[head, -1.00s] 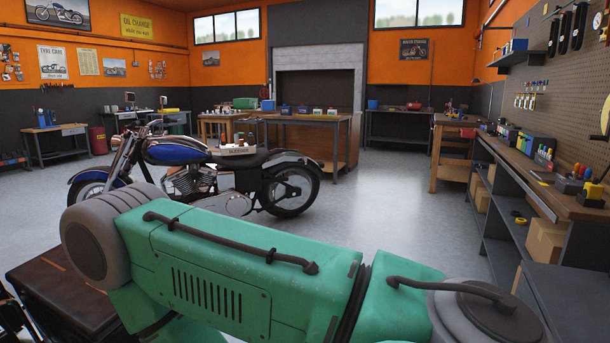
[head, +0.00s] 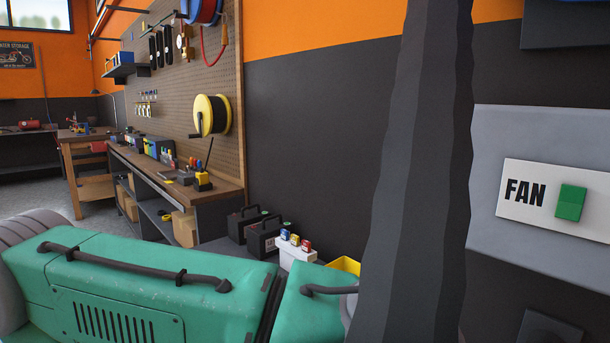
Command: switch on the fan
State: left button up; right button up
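The fan switch (head: 571,203) is a green square button on a white plate (head: 522,194) with the black word FAN. The plate is mounted on a grey box (head: 545,135) on the dark wall at the right. Whether the switch is on or off cannot be told. Neither of my grippers is in view, and the fan itself does not show.
A dark ridged upright shape (head: 412,180) stands close in front, left of the grey box. A workbench (head: 140,165) runs along the pegboard (head: 180,80) at the left. Black batteries (head: 262,238) sit low by the wall. Floor shows at the far left.

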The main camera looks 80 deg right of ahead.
aim_at(571, 197)
jog(key=z, duration=1.35)
jog(key=k+z, duration=0.1)
jog(key=z, duration=1.75)
jog(key=i+z, duration=0.15)
jog(key=z, duration=0.4)
